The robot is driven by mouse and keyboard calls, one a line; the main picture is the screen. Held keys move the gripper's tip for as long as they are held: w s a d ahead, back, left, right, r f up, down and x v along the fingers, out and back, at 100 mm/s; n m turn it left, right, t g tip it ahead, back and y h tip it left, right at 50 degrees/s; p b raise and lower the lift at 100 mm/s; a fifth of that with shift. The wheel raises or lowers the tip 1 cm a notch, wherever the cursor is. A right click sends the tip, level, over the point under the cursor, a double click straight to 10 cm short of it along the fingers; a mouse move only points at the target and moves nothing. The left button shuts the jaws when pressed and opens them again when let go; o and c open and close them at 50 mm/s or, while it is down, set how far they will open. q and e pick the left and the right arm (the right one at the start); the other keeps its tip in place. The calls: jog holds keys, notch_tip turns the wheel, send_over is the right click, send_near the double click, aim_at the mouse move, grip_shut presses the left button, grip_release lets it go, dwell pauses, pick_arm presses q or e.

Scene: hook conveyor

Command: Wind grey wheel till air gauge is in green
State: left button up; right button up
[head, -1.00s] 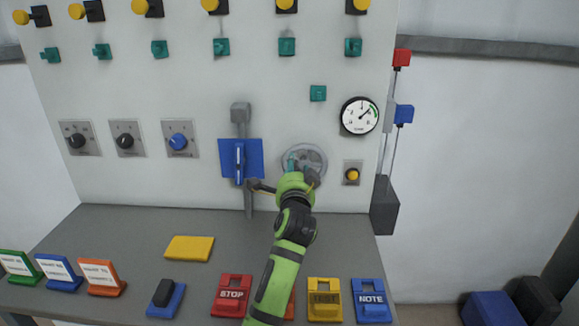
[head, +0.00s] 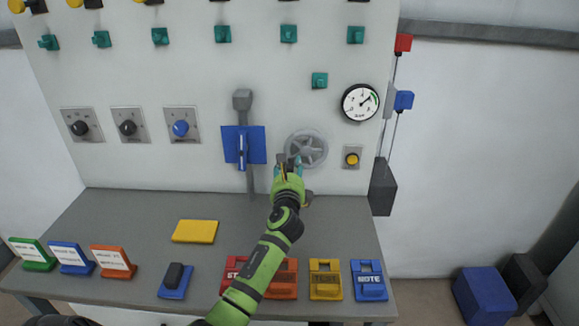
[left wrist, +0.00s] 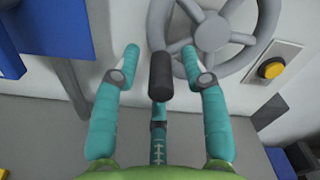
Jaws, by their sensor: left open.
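The grey wheel (head: 306,149) is on the upright panel, right of the blue lever plate; its lower left part is hidden by my left gripper (head: 287,163). In the left wrist view, the grey wheel (left wrist: 213,32) is at the upper right. A black handle (left wrist: 160,75) at its lower left rim points towards me, between the open teal fingers of my left gripper (left wrist: 161,58), with a gap on both sides. The air gauge (head: 360,102) has a green arc at its upper right. Its needle points up and right, near that arc. My right gripper is out of view.
A yellow button (head: 351,159) sits right of the wheel, and a blue plate with a lever (head: 243,146) left of it. The desk (head: 130,207) below holds a yellow block (head: 195,231) and several coloured sign stands. A dark weight (head: 382,187) hangs at the panel's right edge.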

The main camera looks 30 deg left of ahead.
pick_arm(q)
jog(key=shift+w+a, duration=0.25)
jog(key=shift+w, duration=0.1)
jog(key=shift+c, duration=0.4)
grip_shut()
jog(key=shift+d+n, duration=0.1)
jog(key=shift+n, duration=0.2)
jog(key=shift+w+d+f+n+b, duration=0.3)
jog(key=shift+d+n+b, duration=0.1)
jog(key=shift+n+b, duration=0.7)
jog(key=shift+w+d+f+n+b, duration=0.35)
jog(key=shift+n+b, duration=0.45)
jog(key=shift+n, duration=0.55)
jog(key=shift+w+d+f+n+b, duration=0.25)
jog(key=shift+d+n+b, duration=0.25)
jog(key=shift+n+b, duration=0.6)
jog(key=shift+n, duration=0.25)
